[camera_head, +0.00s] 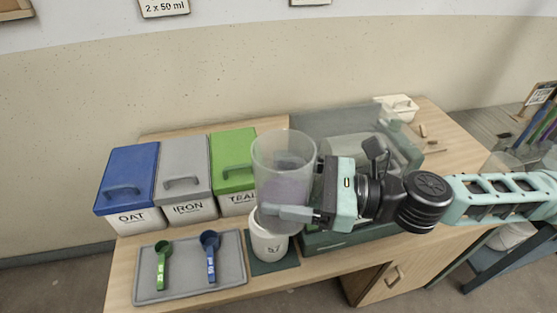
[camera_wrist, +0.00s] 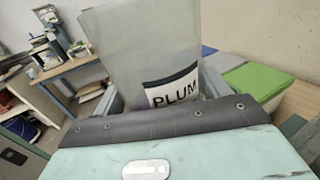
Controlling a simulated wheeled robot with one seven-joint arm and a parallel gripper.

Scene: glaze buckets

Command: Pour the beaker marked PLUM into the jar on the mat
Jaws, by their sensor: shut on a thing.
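The clear beaker (camera_head: 283,150) holds purplish stuff in its lower part. Its PLUM label shows in the wrist view, where the beaker (camera_wrist: 145,50) stands between my fingers. My gripper (camera_head: 286,200) is shut on the beaker and holds it up, roughly upright, with its mouth uppermost. The white jar (camera_head: 266,247), with dark marks like "57" on its front, stands on the dark green mat (camera_head: 277,266). In the head view the beaker's bottom and a finger overlap the jar's top, so the jar's opening is mostly hidden. I see no stream between them.
Lidded bins marked OAT (camera_head: 128,185), IRON (camera_head: 183,175) and TEAL (camera_head: 233,160) stand left of the beaker. A grey tray (camera_head: 190,285) with a green scoop (camera_head: 162,265) and a blue scoop (camera_head: 210,255) lies in front. A translucent-walled green case (camera_head: 335,240) is behind my gripper.

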